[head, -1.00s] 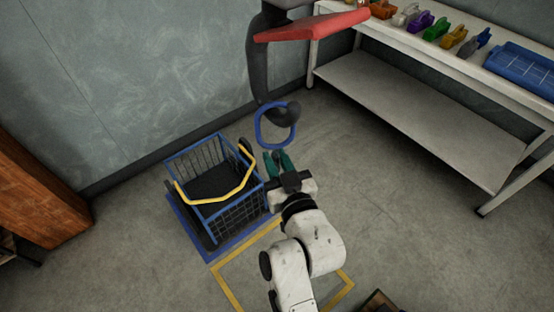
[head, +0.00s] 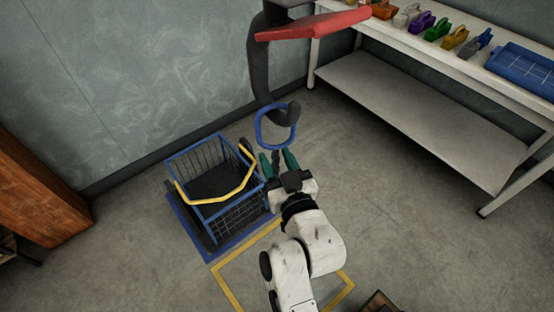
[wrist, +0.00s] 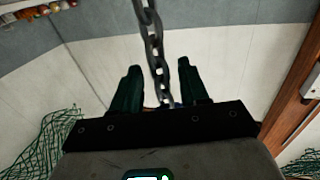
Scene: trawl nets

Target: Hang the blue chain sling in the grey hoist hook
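The grey hoist hook (head: 261,70) hangs above the floor in the head view, its curved tip at the bottom. The blue ring (head: 258,130) of the chain sling loops around the hook's lower curve and seems to hang there. My gripper (head: 277,155) is just below the ring, its green fingers spread apart. In the wrist view, a grey chain (wrist: 156,50) runs down between my fingers (wrist: 157,75), with gaps visible on both sides. The chain's lower end is hidden behind the gripper body.
A blue wire cart (head: 212,205) with a yellow handle (head: 215,200) stands left of my arm. A bench (head: 420,110) with coloured items and a blue bin (head: 522,70) is at right. Floor between bench and arm is clear.

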